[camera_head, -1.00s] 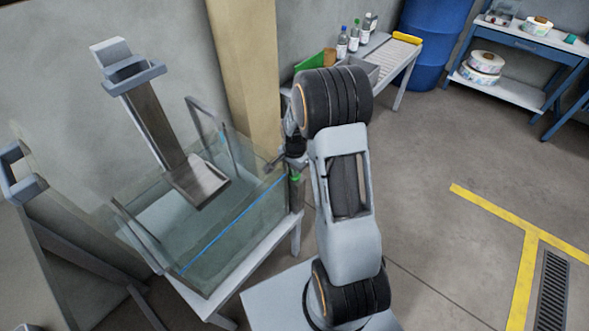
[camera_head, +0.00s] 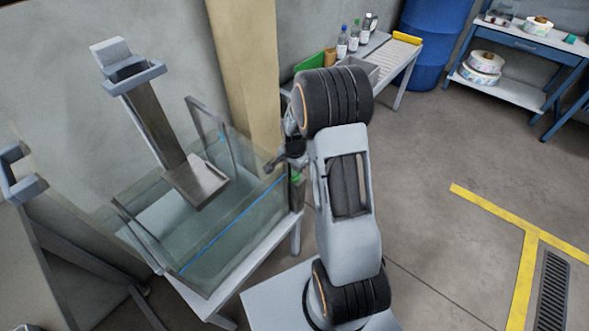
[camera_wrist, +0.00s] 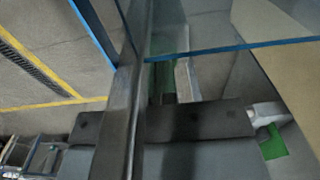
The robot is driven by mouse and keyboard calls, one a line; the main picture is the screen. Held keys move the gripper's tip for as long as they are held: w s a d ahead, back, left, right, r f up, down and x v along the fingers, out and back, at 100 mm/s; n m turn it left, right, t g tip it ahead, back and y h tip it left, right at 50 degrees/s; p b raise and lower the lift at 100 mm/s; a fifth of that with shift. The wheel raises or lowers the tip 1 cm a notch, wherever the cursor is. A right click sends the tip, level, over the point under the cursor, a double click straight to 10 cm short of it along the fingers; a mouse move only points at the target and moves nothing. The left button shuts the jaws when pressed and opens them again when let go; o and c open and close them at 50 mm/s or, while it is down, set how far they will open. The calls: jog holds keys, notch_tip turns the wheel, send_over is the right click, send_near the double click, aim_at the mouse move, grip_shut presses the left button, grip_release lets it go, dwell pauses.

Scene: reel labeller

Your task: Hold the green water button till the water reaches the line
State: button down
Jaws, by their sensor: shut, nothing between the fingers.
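A clear glass tank (camera_head: 240,236) stands on a pale stand, with a blue line (camera_head: 225,232) along its front pane. Water seems to lie in it, but I cannot tell how its surface stands against the line. A small green button (camera_head: 296,178) shows at the tank's right end, partly hidden by my arm. My gripper (camera_head: 272,165) is shut and empty, above and just left of the button, by the tank's rim. I cannot tell whether it touches the button. The wrist view shows blue line stretches (camera_wrist: 270,46) and a green patch (camera_wrist: 272,142) at the right.
A sloping metal chute (camera_head: 160,125) reaches down into the tank. A tan post (camera_head: 245,75) stands behind it. A bench (camera_head: 385,62) with bottles is at the back, beside a blue barrel (camera_head: 432,40). The floor at right is open, with yellow lines (camera_head: 528,262).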

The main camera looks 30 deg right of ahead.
jog(key=shift+s+a+f, duration=0.1)
jog(key=shift+s+f, duration=0.3)
jog(key=shift+f, duration=0.15)
notch_tip(320, 180, up, 15)
jog(key=p, duration=0.3)
jog(key=shift+w+p, duration=0.4)
jog(key=shift+w, duration=0.05)
dwell(1.0)
jog(key=s+a+r+n+t+p, duration=0.1)
jog(key=s+a+r+n+p, duration=0.1)
jog(key=s+a+r+n, duration=0.2)
jog(key=s+a+r+n+t+p, duration=0.2)
jog(key=s+a+r+n, duration=0.3)
jog(key=s+r+n, duration=0.4)
jog(key=s+r, duration=0.1)
jog(key=s, duration=0.2)
jog(key=shift+s+a+r, duration=0.15)
jog(key=shift+s+r, duration=0.05)
jog(key=shift+r, duration=0.1)
